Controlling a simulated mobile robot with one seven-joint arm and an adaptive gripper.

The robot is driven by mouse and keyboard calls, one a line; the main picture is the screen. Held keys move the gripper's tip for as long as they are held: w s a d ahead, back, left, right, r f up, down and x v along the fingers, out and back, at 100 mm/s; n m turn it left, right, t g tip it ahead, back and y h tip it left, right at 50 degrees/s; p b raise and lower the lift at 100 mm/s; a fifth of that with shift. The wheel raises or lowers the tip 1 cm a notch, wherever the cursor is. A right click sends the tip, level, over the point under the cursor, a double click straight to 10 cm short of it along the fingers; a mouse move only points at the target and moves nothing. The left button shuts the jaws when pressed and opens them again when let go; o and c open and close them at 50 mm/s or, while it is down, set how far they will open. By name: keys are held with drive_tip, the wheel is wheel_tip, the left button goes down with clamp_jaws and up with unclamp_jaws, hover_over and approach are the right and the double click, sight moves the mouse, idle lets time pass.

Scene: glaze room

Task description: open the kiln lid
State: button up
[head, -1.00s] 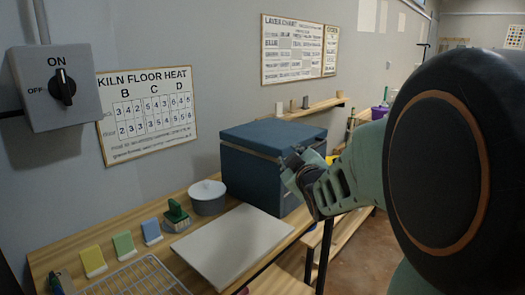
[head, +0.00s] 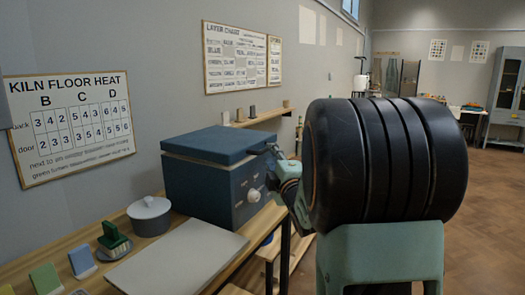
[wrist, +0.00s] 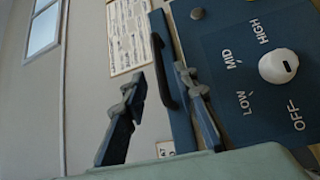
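The blue kiln (head: 205,187) stands on the wooden bench, and its lid (head: 218,139) lies flat and closed on top. In the wrist view, which is turned sideways, the front panel (wrist: 245,100) shows a white dial (wrist: 278,66) with OFF, LOW, MID and HIGH marks. A dark curved handle (wrist: 161,60) sits on the lid's front edge. My gripper (wrist: 159,74) is open, with one finger on each side of the handle in that picture. I cannot tell whether they touch it. In the head view my gripper (head: 277,160) is at the lid's front edge, partly hidden by my arm.
A pale board (head: 180,255) lies on the bench before the kiln. A wall shelf (head: 262,117) with small pieces is behind the kiln. Open floor lies to the right.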

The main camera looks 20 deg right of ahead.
sight(267, 150)
drive_tip(key=shift+w+d+r, duration=0.15)
drive_tip(key=shift+w+r, duration=0.05)
drive_tip(key=shift+w, duration=1.05)
drive_tip(key=shift+w+d+r, duration=0.15)
drive_tip(key=shift+w, duration=1.05)
drive_tip(key=shift+c, duration=0.5)
clamp_jaws()
